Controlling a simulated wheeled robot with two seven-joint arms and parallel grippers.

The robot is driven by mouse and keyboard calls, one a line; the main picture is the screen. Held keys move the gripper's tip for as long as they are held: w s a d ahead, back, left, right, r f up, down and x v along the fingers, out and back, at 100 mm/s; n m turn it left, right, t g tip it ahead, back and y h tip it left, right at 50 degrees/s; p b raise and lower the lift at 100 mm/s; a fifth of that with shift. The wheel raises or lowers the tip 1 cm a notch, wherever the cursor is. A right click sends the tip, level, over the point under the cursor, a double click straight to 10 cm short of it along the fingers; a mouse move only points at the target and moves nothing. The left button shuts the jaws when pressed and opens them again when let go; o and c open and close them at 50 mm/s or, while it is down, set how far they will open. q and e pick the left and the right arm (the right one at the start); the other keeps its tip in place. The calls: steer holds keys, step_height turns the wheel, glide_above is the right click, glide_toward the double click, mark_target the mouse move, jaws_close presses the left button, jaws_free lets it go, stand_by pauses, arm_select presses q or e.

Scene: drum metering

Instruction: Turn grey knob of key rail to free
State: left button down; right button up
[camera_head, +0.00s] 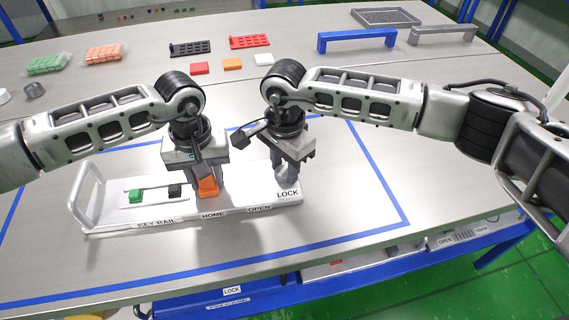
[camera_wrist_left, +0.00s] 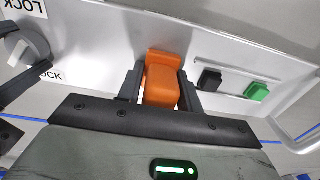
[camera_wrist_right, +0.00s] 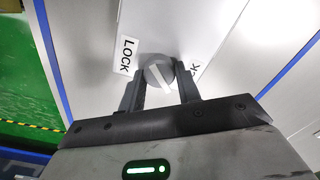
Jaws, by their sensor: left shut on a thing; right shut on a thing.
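The key rail (camera_head: 110,219) is a white plate with a handle at its left end, lying on the table. My left gripper (camera_wrist_left: 161,88) is shut on the orange block (camera_head: 208,187) near the HOME label. The grey knob (camera_wrist_right: 158,72) is at the rail's right end, beside a LOCK label (camera_wrist_right: 127,55). My right gripper (camera_wrist_right: 160,88) is shut on the grey knob, one finger on each side. A white line on the knob's face runs slantwise. In the head view the knob is mostly hidden by my right gripper.
A green block (camera_head: 136,196) and a black block (camera_head: 175,191) sit in the rail's slot at the left. The table front is clear.

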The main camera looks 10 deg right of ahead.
mark_target(285, 171)
arm_select(q)
steer(key=shift+r, duration=0.1)
arm_select(e)
steer(key=m, duration=0.4)
steer(key=shift+m, duration=0.3)
steer(key=m, duration=0.4)
steer(key=shift+s+m, duration=0.1)
steer(key=shift+m, duration=0.3)
steer(key=o, duration=1)
steer(key=shift+r, duration=0.15)
step_height(285, 171, up, 12)
steer(key=shift+f, duration=0.1)
arm_select(q)
steer(key=c, duration=0.9)
jaws_free()
